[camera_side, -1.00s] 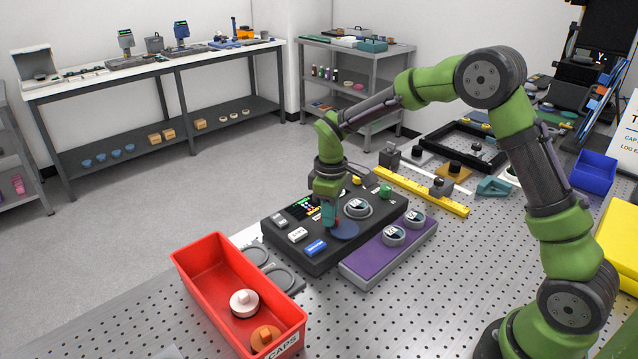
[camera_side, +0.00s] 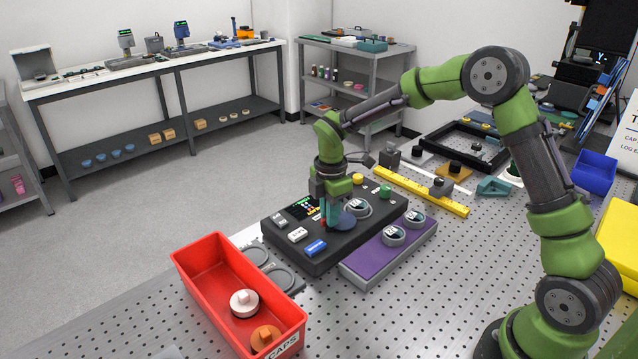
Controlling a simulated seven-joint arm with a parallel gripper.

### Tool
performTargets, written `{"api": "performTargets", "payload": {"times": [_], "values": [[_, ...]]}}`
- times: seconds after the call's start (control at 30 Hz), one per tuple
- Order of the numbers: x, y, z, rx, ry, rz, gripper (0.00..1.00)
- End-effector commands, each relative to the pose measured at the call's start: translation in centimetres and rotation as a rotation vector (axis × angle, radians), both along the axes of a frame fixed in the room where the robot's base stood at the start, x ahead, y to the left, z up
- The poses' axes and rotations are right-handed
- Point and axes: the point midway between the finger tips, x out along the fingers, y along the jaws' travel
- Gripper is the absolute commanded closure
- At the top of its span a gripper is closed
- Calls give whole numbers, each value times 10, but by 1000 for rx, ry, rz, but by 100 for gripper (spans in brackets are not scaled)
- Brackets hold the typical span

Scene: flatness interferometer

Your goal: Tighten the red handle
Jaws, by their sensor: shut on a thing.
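The black instrument panel (camera_side: 285,247) lies on the perforated table, with a round blue disc (camera_side: 346,221) on its top. My gripper (camera_side: 330,222) points straight down at the panel, just left of the disc. Its teal fingers are shut on the red handle (camera_side: 323,225), of which only a small red sliver shows at the fingertips. The rest of the handle is hidden by the fingers, so its exact angle cannot be told.
White and blue switches, round dials, a yellow button and a green knob (camera_side: 385,191) surround the gripper on the panel. A purple block (camera_side: 372,262) with dials adjoins it. A red bin (camera_side: 205,262) with caps stands front left. A yellow rail (camera_side: 420,191) lies behind.

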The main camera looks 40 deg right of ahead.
Motion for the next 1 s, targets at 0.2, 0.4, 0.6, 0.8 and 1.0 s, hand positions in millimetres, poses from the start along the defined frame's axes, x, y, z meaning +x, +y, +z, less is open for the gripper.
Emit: {"api": "performTargets", "payload": {"times": [0.2, 0.4, 0.6, 0.8, 1.0], "values": [[0, 0, 1, 1, -1, 104, 100], [0, 0, 1, 1, -1, 151, 100], [0, 0, 1, 1, -1, 165, 100], [0, 0, 1, 1, -1, 164, 100], [0, 0, 1, 1, -1, 164, 70]]}}
